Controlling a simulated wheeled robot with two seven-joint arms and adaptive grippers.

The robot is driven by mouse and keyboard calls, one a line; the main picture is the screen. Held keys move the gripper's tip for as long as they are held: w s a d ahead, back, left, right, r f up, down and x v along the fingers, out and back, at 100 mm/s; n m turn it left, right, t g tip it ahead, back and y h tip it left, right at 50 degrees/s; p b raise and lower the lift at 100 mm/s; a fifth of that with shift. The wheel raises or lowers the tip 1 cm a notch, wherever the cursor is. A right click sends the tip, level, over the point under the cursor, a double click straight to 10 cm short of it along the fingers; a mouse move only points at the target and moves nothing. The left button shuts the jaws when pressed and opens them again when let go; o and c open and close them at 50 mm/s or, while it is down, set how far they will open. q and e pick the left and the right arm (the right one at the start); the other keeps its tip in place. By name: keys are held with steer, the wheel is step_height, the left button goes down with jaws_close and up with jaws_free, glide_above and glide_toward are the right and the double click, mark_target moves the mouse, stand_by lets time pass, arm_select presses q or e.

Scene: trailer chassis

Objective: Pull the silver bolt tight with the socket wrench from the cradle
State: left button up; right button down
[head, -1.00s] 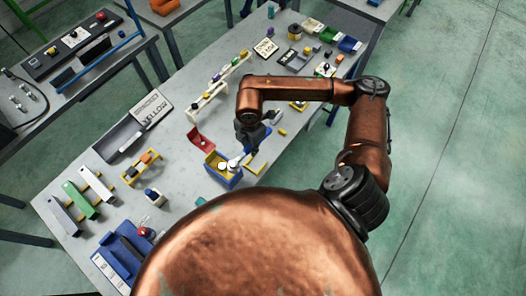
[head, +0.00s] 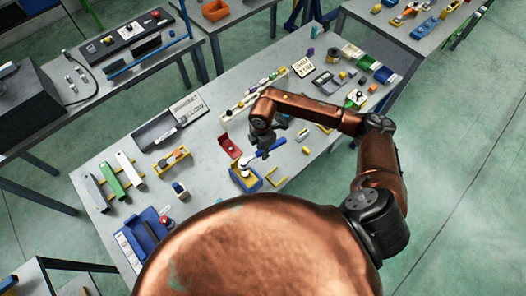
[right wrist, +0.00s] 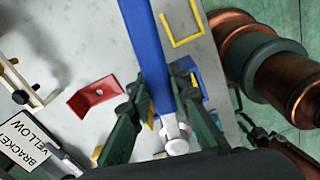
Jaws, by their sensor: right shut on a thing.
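My right gripper (head: 262,146) is shut on the blue-handled socket wrench (head: 271,149), above the table. In the right wrist view, the blue handle (right wrist: 146,40) runs between the two dark green fingers of the right gripper (right wrist: 160,88), and its silver head (right wrist: 173,128) points down the picture. A blue and yellow box (head: 246,181) stands on the table just below the wrench head. A pale round piece shows there; I cannot tell whether it is the silver bolt. I cannot make out the cradle for certain. My left gripper is out of view.
Several small parts crowd the table's back.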

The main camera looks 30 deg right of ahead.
steer(key=shift+f, duration=0.1)
step_height(320, 180, down, 6)
steer(key=b, duration=0.4)
steer(key=shift+f+b, duration=0.2)
steer(key=shift+b, duration=0.15)
steer(key=shift+f+b, duration=0.55)
steer(key=shift+f, duration=0.2)
stand_by(1.6)
stand_by(0.3)
steer(key=c, duration=2.4)
jaws_free()
jaws_close()
steer(key=shift+s+m+p, duration=0.7)
steer(key=shift+m+p, duration=0.1)
steer(key=shift+m, duration=0.1)
